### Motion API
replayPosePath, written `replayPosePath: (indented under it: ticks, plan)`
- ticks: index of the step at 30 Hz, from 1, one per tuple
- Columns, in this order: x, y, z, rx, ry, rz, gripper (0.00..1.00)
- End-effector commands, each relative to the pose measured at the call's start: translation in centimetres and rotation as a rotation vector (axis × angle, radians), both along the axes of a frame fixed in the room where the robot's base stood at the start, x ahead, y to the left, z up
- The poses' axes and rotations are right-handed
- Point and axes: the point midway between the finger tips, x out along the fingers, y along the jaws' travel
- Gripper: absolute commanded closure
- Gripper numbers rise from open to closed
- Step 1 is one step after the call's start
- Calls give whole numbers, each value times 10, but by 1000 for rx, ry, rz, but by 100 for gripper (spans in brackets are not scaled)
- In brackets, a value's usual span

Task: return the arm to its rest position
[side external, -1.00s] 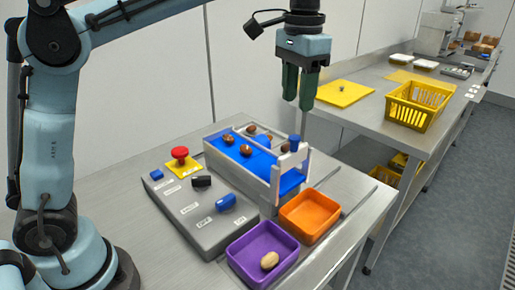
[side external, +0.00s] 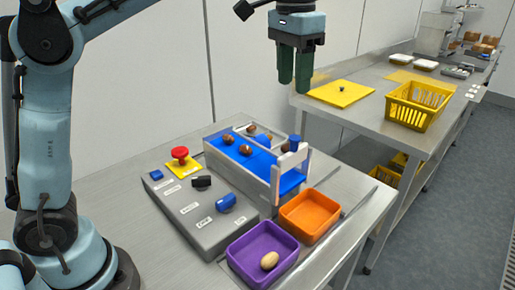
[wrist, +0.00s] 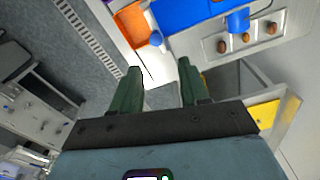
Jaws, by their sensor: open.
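My gripper (side external: 294,86) hangs in the air above and behind the blue belt in the side view, with its green fingers pointing down. In the wrist view its two fingers (wrist: 159,72) are apart with nothing between them. The blue conveyor belt (side external: 262,163) carries several brown dates (side external: 246,150). A purple tray (side external: 243,247) holds one pale date (side external: 269,261). The orange tray (side external: 310,213) beside it looks empty.
A grey control box (side external: 205,230) with a red button (side external: 180,153) and knobs stands left of the belt. A second bench holds a yellow basket (side external: 420,105) and a yellow board (side external: 341,94). The air around my gripper is clear.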

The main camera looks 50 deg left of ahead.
Motion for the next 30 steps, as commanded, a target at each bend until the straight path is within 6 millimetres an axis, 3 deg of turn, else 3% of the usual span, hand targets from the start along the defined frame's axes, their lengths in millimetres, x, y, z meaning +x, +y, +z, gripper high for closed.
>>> replayPosePath:
  ticks: [8,18,24,30]
  plan:
    - [-33,33,-29,-31,-177,79,55]
    - [-91,67,-101,-59,-403,172,55]
    - [-121,80,-147,-67,-511,214,55]
    - [-134,85,-169,-70,-562,233,55]
